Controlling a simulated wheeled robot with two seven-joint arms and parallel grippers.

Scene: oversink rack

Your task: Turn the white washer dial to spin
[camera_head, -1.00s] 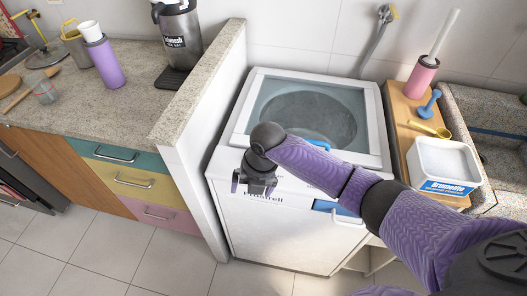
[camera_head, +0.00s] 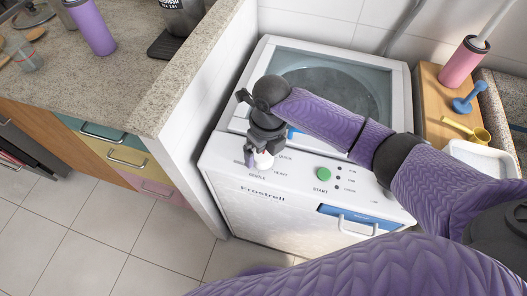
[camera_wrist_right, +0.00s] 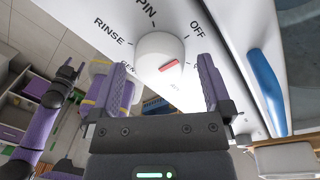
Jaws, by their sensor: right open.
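The white washer dial (camera_head: 264,160) is on the front panel of the white washer (camera_head: 258,215), mostly behind my right gripper (camera_head: 262,150) in the head view. In the right wrist view the dial (camera_wrist_right: 158,52) is a round white knob with a red mark (camera_wrist_right: 170,66) at its lower right, below the OFF label. SPIN is printed above the dial and RINSE to its left. My right gripper is open, with one finger on each side of the dial; contact cannot be told. A purple arm, seemingly my left, ends in a small dark gripper (camera_wrist_right: 69,73) in the wrist view.
A green start button (camera_head: 324,174) and a blue drawer (camera_head: 352,217) with a handle are right of the dial. A low wall with a stone top (camera_head: 197,75) stands left of the washer. A wooden board (camera_head: 437,110) with a pink holder is at right.

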